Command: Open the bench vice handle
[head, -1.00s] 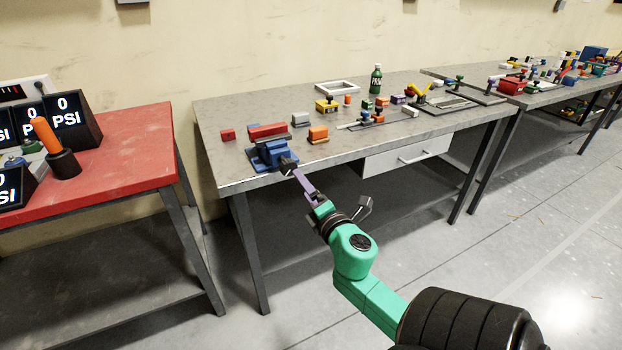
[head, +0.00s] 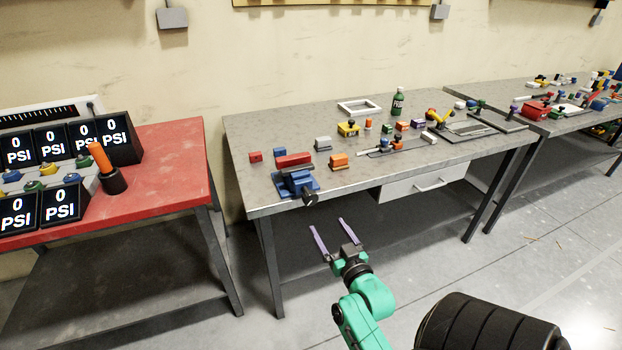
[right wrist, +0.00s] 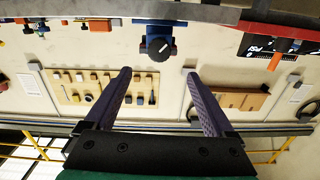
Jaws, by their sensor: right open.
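The blue bench vice (head: 297,184) is mounted at the front left corner of the grey workbench, with a red block behind it. Its dark handle (head: 310,198) sticks out past the bench's front edge. In the right wrist view the handle (right wrist: 159,47) shows as a black round knob under the blue vice (right wrist: 153,27), beyond and between the fingertips. My right gripper (head: 329,226) is open and empty, with purple fingers spread. It is in front of and below the bench edge, apart from the handle. It also shows in the right wrist view (right wrist: 160,75). My left gripper is not seen.
The grey workbench (head: 240,145) carries several small coloured blocks and a green bottle (head: 398,101). A white drawer (head: 425,183) hangs beneath it. A red table (head: 165,150) with PSI gauges stands at left. Floor before the bench is clear.

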